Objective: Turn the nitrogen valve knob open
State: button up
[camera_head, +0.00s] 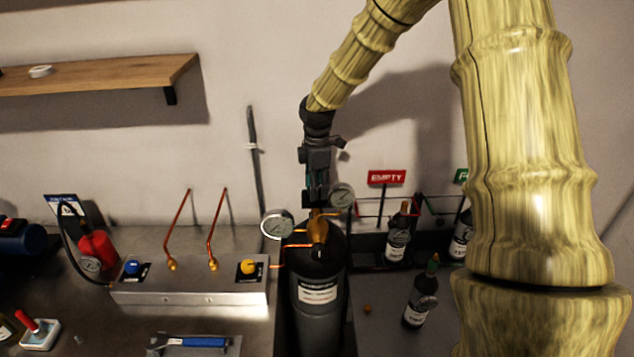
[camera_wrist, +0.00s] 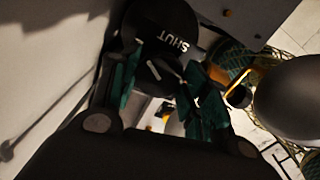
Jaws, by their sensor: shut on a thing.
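The dark gas cylinder (camera_head: 303,268) stands upright at the centre of the head view, with a brass fitting (camera_head: 319,229) on top. My gripper (camera_head: 317,196) reaches down over that fitting, hiding the knob there. In the wrist view my gripper (camera_wrist: 166,88) has its teal fingers on both sides of a black knob (camera_wrist: 160,72) and is shut on it. The knob carries a white pointer line. The word SHUT shows upside down on the black surface (camera_wrist: 150,25) beside it. The cylinder's label cannot be read.
Round gauges stand left (camera_head: 277,224) and right (camera_head: 342,195) of the fitting, close to my gripper. A metal manifold box (camera_head: 195,291) with blue and yellow knobs is at left. Bottles (camera_head: 418,307) and an EMPTY sign (camera_head: 386,177) are at right. A shelf (camera_head: 110,77) is upper left.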

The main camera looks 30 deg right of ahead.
jog(key=n+p, duration=0.1)
jog(key=n, duration=0.2)
jog(key=shift+r+n, duration=0.1)
jog(key=shift+n, duration=0.2)
jog(key=shift+n+p, duration=0.9)
jog(key=shift+n, duration=0.7)
jog(key=o, duration=1)
jog(key=shift+w, duration=0.15)
notch_tip(320, 180, up, 12)
jog(key=shift+f, duration=0.2)
